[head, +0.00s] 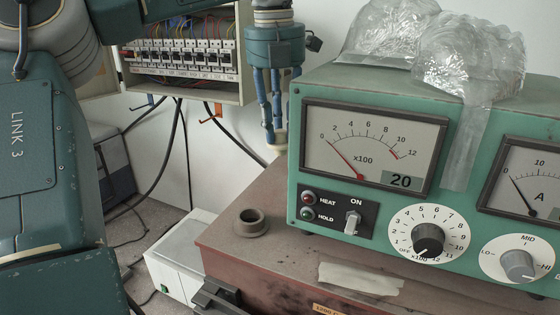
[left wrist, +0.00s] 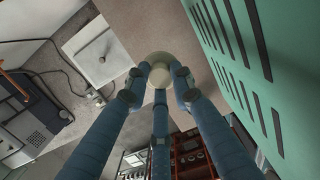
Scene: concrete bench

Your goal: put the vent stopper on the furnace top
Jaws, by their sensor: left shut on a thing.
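My left gripper (head: 272,138) hangs down behind the furnace's back edge, left of the green control unit. Its blue fingers are shut on the cream vent stopper (head: 280,147), which is partly hidden by the fingers and the unit. In the left wrist view the fingers (left wrist: 160,85) close around the rounded cream stopper (left wrist: 159,62). The furnace top (head: 225,245) is a dusty reddish-brown surface. A dark raised vent ring (head: 250,222) stands open on it, nearer the camera than the gripper and apart from the stopper. My right gripper is not in view.
The green control unit (head: 290,190) with dials stands on the furnace, close right of the gripper. Clear plastic (head: 470,55) lies on top of it. An open fuse box (head: 185,55) with loose cables hangs behind. A white box (head: 170,275) stands left of the furnace.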

